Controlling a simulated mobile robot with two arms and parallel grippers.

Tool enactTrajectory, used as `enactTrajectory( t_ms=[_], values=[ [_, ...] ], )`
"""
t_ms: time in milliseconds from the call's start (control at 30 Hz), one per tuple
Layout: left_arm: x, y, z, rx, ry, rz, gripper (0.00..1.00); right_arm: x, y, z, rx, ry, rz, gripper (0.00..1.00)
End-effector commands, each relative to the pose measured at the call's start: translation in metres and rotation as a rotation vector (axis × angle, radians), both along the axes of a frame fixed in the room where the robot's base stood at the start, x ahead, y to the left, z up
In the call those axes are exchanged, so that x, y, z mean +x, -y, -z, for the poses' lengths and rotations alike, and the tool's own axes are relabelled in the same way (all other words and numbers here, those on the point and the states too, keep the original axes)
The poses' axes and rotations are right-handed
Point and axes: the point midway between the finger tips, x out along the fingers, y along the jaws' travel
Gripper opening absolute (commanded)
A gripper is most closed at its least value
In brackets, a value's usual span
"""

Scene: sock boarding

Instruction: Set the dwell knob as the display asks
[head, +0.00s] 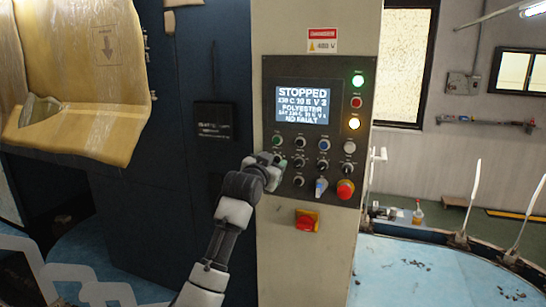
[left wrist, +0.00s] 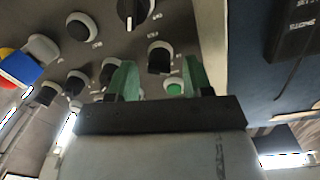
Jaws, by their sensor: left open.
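The control panel (head: 266,100) has a lit display (head: 303,105) reading "STOPPED", "POLYESTER" and "NO FAULT"; its smaller number lines are hard to read. Rows of small dark knobs sit below it, such as one knob (head: 323,145). I cannot tell which one is the dwell knob. My left gripper (head: 277,164) is at the left edge of the knob rows. In the left wrist view its green fingers (left wrist: 159,80) are open, with a black knob (left wrist: 160,57) and a green button (left wrist: 175,87) showing between them. Contact cannot be told. My right gripper is not in view.
A red-yellow switch (head: 306,220) is below. Green, red and amber lamps line the right edge. A yellow cover (head: 85,70) hangs left; a light-blue surface (head: 430,275) lies lower right.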

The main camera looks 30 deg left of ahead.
Motion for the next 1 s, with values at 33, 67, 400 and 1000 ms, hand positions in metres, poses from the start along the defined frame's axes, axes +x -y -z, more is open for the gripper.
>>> enactTrajectory(
  t_ms=[33,67,400,1000],
  values=[
    [0.0035,-0.0005,-0.0016,-0.001,0.0,0.0,0.51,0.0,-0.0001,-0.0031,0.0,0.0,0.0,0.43],
    [0.0047,-0.0007,-0.0014,-0.001,0.001,0.0,0.51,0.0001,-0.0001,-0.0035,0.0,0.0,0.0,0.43],
    [0.0078,-0.0013,0.0006,0.0,0.0,0.0,0.51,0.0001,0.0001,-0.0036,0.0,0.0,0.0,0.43],
    [0.0074,-0.0019,0.0002,0.029,-0.006,-0.001,0.03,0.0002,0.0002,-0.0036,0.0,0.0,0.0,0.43]
  ],
)
